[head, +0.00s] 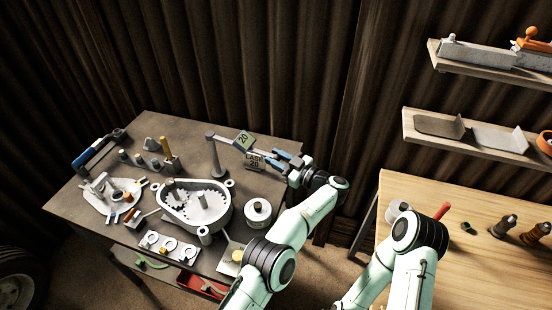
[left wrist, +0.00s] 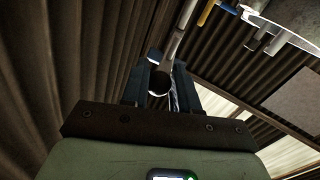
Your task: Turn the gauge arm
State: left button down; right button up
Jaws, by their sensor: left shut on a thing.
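The gauge arm (head: 231,148) is a pale bar that reaches right from the top of a grey upright post (head: 215,158) on the dark bench.
A grey gear housing (head: 198,206) stands on the dark bench below the gauge arm, with a white round canister (head: 258,212) to its right. Small metal parts and a blue-handled tool (head: 90,154) lie at left. A wooden bench (head: 470,195) is at right, under shelves.

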pick_arm(q)
jog(key=shift+w+d+r, duration=0.15)
jog(key=shift+w, duration=0.1)
dwell(0.4)
jog(key=c, duration=0.9)
grip_release()
jog(key=shift+c, duration=0.2)
jog(key=v, duration=1.2)
jog(key=shift+w, duration=0.1)
